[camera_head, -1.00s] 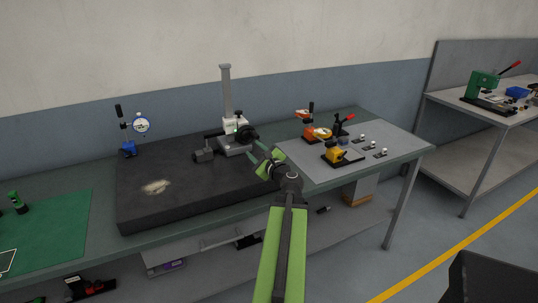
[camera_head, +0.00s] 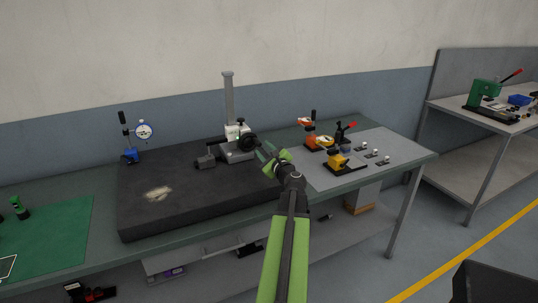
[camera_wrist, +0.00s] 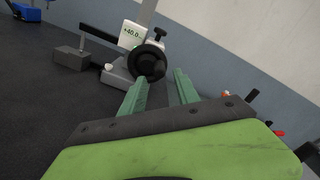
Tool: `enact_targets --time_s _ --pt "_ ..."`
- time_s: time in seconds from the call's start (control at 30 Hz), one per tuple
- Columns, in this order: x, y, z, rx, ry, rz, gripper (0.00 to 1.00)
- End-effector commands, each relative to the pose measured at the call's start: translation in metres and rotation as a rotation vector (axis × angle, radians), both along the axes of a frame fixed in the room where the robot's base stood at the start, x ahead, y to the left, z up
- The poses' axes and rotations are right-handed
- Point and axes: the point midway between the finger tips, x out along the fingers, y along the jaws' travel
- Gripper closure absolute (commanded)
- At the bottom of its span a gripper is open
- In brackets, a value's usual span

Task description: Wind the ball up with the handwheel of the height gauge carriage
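The height gauge has a grey upright column (camera_head: 229,98) and a white carriage (camera_head: 233,131) with a small display, which in the wrist view seems to read about +40.0. The black handwheel (camera_head: 249,142) is on the carriage's right side; it also shows in the wrist view (camera_wrist: 150,63), just beyond my fingertips. A thin arm reaches left from the carriage towards a grey block (camera_head: 205,162). A small white ball-like part (camera_wrist: 108,67) shows by the gauge base; I cannot tell whether it is the ball. My gripper (camera_wrist: 163,76) is open and empty, its green fingers pointing at the handwheel's right part.
The gauge stands on a dark surface plate (camera_head: 195,203). A dial indicator on a blue stand (camera_head: 130,156) is at its left. Orange (camera_head: 318,142) and yellow (camera_head: 338,162) fixtures and several small parts lie on a grey mat (camera_head: 375,142) at the right.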

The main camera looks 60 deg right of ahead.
Motion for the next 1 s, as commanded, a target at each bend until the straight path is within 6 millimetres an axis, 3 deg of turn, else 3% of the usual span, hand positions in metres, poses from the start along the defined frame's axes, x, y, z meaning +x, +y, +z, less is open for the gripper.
enact_targets --time_s 0.3,0.87,1.0 --pt "0.03 -0.023 0.0 0.0 0.0 0.0 0.62" --pt "0.034 -0.025 0.0 0.0 0.0 0.0 0.62" --pt "0.034 -0.025 0.0 0.0 0.0 0.0 0.78"
